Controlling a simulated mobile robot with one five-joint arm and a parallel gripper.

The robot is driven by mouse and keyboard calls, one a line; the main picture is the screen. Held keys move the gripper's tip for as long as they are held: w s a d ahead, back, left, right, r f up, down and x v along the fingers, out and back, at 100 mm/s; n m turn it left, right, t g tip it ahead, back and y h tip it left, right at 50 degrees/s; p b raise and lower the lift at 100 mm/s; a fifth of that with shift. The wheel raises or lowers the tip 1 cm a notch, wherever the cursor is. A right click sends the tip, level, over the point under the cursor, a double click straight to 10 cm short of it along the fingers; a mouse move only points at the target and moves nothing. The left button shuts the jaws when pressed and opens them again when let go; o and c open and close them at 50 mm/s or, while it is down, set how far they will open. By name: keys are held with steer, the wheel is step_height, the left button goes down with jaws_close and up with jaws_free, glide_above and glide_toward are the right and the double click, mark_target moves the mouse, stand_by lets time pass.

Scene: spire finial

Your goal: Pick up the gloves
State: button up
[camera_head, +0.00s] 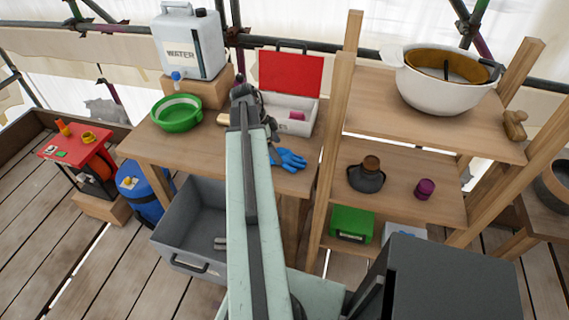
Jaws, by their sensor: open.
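The blue gloves (289,159) lie on the wooden table's top (172,143), near its front right corner. My arm reaches up across the middle of the camera view and covers part of the table. My gripper (262,122) is at the far end of the arm, over the table, above and a little left of the gloves in the picture. It is open and small in view. It looks apart from the gloves. Whether anything lies directly behind it is hidden.
A white box with a raised red lid (290,74) stands behind the gloves. A green bowl (177,113) and a water container (190,42) stand left. A wooden shelf post (334,125) rises close right of the gloves. A grey bin (195,225) sits below the table.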

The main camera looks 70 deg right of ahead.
mark_target(279, 152)
steer(key=b+x, duration=0.2)
steer(key=x, duration=0.1)
steer(key=shift+a+f, duration=0.1)
steer(key=shift+f, duration=0.3)
steer(key=shift+r, duration=0.2)
steer(key=shift+c, duration=0.4)
steer(key=c, duration=1)
steer(key=shift+r, duration=0.1)
step_height(279, 152, up, 10)
steer(key=p, duration=1)
